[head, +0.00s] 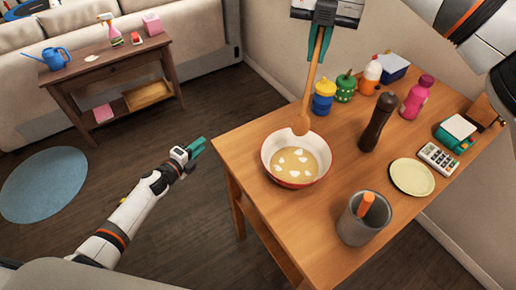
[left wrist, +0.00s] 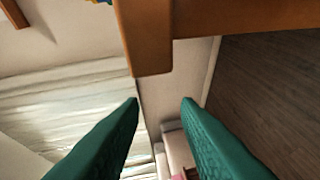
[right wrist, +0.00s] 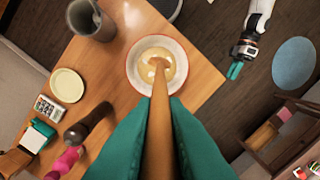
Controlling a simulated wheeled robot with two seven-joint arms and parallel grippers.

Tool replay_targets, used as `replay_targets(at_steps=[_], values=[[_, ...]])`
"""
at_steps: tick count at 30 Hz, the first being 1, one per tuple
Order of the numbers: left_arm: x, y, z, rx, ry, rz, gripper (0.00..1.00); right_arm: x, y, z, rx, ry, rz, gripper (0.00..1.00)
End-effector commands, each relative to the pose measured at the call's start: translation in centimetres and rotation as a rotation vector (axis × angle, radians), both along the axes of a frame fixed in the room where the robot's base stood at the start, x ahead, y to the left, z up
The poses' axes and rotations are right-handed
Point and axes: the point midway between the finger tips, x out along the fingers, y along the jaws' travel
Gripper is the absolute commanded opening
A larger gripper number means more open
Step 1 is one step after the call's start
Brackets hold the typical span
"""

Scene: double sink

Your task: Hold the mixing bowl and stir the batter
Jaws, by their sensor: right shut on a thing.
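The mixing bowl (head: 268,167), white inside with a red outside, stands at the table's left part. It holds pale batter (head: 301,172) with several white lumps. My right gripper (head: 319,42) is shut on the handle of a wooden spoon (head: 311,85), which hangs down with its head in front of the bowl's back rim. In the right wrist view the spoon (right wrist: 158,125) runs between the green fingers and its head overlaps the bowl (right wrist: 132,70); I cannot tell whether it touches. My left gripper (head: 196,148) is open and empty, left of the table and apart from the bowl.
On the wooden table (head: 327,215) stand a grey canister (head: 355,225), a yellowish plate (head: 411,177), a dark pepper mill (head: 377,122), a calculator (head: 437,158), a pink bottle (head: 416,97) and several small containers. The table edge (left wrist: 147,55) is close to my left gripper.

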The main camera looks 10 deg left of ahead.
Motion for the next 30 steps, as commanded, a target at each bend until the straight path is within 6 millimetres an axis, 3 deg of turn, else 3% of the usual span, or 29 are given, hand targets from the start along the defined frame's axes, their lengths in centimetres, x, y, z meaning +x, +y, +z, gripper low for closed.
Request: replay_targets(at_steps=[1,6,9,13,15,18,21,24,28,29,30], values=[[1.3,-0.6,3.2,0.074,-0.084,-0.064,0.29,0.0,0.0,0.0,0.0,0.0,0.0,0.0],[3.2,-4.4,12.4,0.36,-0.361,-0.299,0.29,0.0,0.0,0.0,0.0,0.0,0.0,0.0],[3.0,-8.0,17.3,0.549,-0.54,-0.467,0.29,0.0,0.0,0.0,0.0,0.0,0.0,0.0],[0.8,-14.0,21.8,0.82,-0.779,-0.738,0.29,0.0,0.0,0.0,0.0,0.0,0.0,0.0],[-1.2,-17.6,22.9,0.971,-0.904,-0.911,0.29,0.0,0.0,0.0,0.0,0.0,0.0,0.0],[-4.9,-22.3,23.0,1.214,-1.08,-1.207,0.29,0.0,0.0,0.0,0.0,0.0,0.0,0.0],[-8.6,-24.9,21.7,1.481,-1.216,-1.519,0.29,0.0,0.0,0.0,0.0,0.0,0.0,0.0],[-10.8,-25.1,20.4,1.734,-1.286,-1.772,0.29,0.0,0.0,0.0,0.0,0.0,0.0,0.0],[-12.1,-24.0,19.7,1.996,-1.3,-1.999,0.29,0.0,0.0,0.0,0.0,0.0,0.0,0.0],[-12.1,-23.7,19.7,-2.017,1.281,2.009,0.29,0.0,0.0,0.0,0.0,0.0,0.0,0.0],[-12.3,-23.4,19.6,-1.996,1.231,1.975,0.29,0.0,0.0,0.0,0.0,0.0,0.0,0.0]])
